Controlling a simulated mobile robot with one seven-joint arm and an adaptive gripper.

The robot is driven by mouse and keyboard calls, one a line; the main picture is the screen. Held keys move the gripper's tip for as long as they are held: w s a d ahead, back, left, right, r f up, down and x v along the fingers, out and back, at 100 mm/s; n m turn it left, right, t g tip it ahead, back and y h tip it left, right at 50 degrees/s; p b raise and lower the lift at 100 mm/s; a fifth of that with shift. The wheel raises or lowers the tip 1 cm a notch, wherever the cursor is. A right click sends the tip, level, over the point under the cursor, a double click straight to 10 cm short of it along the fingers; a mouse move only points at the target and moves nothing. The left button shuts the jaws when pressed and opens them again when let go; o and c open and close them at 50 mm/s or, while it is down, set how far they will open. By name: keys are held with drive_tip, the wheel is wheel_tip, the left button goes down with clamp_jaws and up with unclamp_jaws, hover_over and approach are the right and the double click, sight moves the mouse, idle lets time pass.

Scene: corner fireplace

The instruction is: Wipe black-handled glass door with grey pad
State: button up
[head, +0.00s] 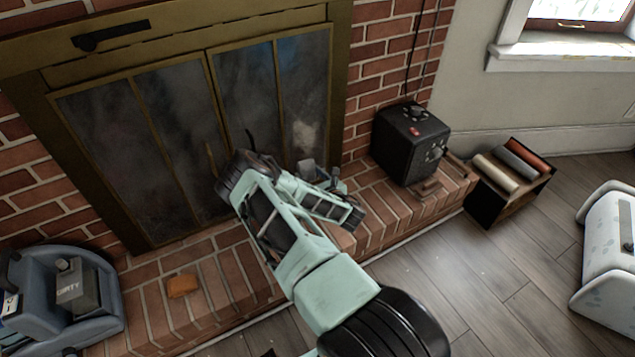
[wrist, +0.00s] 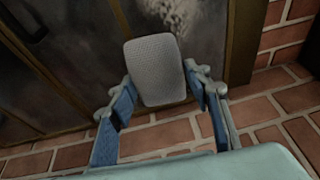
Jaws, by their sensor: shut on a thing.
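The black-handled glass door (head: 284,85) is the right-hand one of the brass-framed fireplace doors; its dark handle (head: 250,142) stands upright near its left edge. Its glass is dark and hazy, with a pale smudge low on the right pane, also seen in the wrist view (wrist: 185,14). My gripper (head: 322,185) is in front of the door's lower right part. In the wrist view it is shut on the grey pad (wrist: 155,72), a rounded, textured block between the fingertips. The pad faces the lower glass; I cannot tell whether it touches. My arm hides part of the lower door.
The brick hearth (head: 225,270) runs below the doors. On it are a black box-shaped device (head: 410,143) at right, an orange sponge-like block (head: 183,286) and a blue-grey machine (head: 65,295) at left. A crate with rolls (head: 508,182) and a white appliance (head: 608,255) stand on the floor.

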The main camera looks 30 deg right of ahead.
sight(299, 163)
drive_tip(key=shift+a+r+n+y, duration=0.3)
drive_tip(key=shift+a+r, duration=0.05)
drive_tip(key=shift+w, duration=0.25)
drive_tip(key=shift+w+a+b, duration=0.1)
drive_tip(key=shift+w+b, duration=0.7)
drive_tip(key=shift+w, duration=2.05)
drive_tip(key=shift+w+b, duration=0.7)
drive_tip(key=shift+w, duration=0.2)
